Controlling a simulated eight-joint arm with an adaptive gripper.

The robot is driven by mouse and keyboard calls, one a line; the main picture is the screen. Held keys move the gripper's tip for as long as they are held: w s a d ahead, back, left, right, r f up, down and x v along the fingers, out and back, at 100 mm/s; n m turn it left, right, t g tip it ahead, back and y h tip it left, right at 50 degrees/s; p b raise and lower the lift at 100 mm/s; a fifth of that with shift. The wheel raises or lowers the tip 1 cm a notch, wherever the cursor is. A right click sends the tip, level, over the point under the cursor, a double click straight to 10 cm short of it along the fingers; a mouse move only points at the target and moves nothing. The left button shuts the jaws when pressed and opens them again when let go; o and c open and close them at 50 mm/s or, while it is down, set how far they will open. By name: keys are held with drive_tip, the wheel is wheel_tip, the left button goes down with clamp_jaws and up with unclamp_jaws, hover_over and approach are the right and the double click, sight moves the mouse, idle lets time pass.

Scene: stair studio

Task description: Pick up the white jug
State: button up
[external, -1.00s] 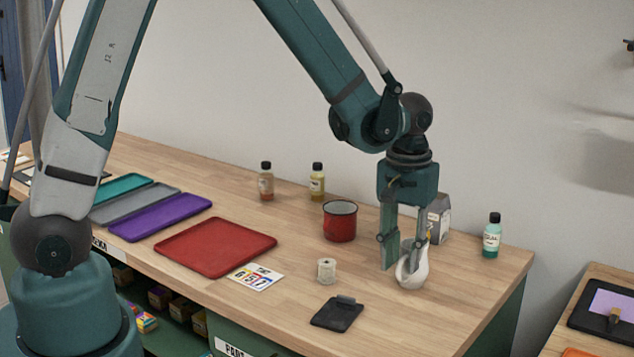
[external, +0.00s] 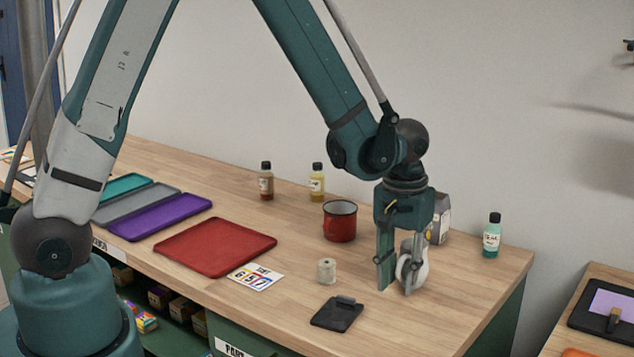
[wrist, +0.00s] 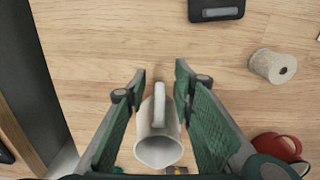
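The white jug (wrist: 159,152) stands on the wooden bench near its right end. In the wrist view it lies between my two fingers, with its handle (wrist: 159,103) toward the top of the picture. In the external view the jug (external: 421,268) is partly hidden behind a finger. My gripper (external: 398,289) is low over the bench, pointing down, with one finger on each side of the jug. The gripper also shows in the wrist view (wrist: 160,80). It is open, and gaps show between the jug and both finger pads.
A red mug (external: 340,222) and a grey box (external: 438,218) stand behind. A spool (external: 326,271) and a black clipboard-like item (external: 337,313) lie to the left and front. A green bottle (external: 492,236) stands right, near the bench edge. Red tray (external: 215,247) lies farther left.

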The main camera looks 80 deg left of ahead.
drive_tip(key=shift+c, duration=0.7)
clamp_jaws()
drive_tip(key=shift+r, duration=0.25)
drive_tip(key=shift+r+p, duration=0.4)
drive_tip(key=shift+r, duration=4.25)
drive_tip(key=shift+r, duration=0.1)
